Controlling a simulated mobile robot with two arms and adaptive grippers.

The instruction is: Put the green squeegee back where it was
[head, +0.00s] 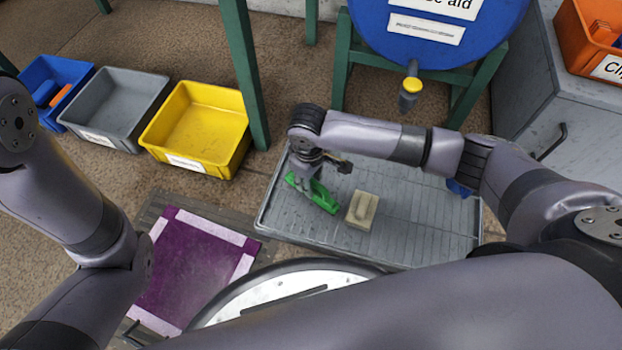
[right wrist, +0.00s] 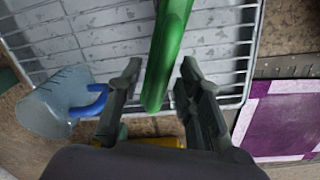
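The green squeegee (head: 322,197) is at the left part of the grey ribbed tray (head: 420,235); I cannot tell whether it lies flat on it. My right gripper (head: 325,165) is over the squeegee in the head view. In the right wrist view, my right gripper (right wrist: 160,85) has its fingers apart, with the green squeegee (right wrist: 165,60) in the gap between them. A space shows on both sides of it, so the fingers do not appear to touch it. My left gripper is out of view; only my left arm shows.
A beige block (head: 362,209) lies on the tray beside the squeegee. A clear jug with a blue handle (right wrist: 48,105) is at the tray. A purple mat with pale borders (head: 190,262) lies to the left. Blue, grey and yellow bins (head: 200,125) stand behind.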

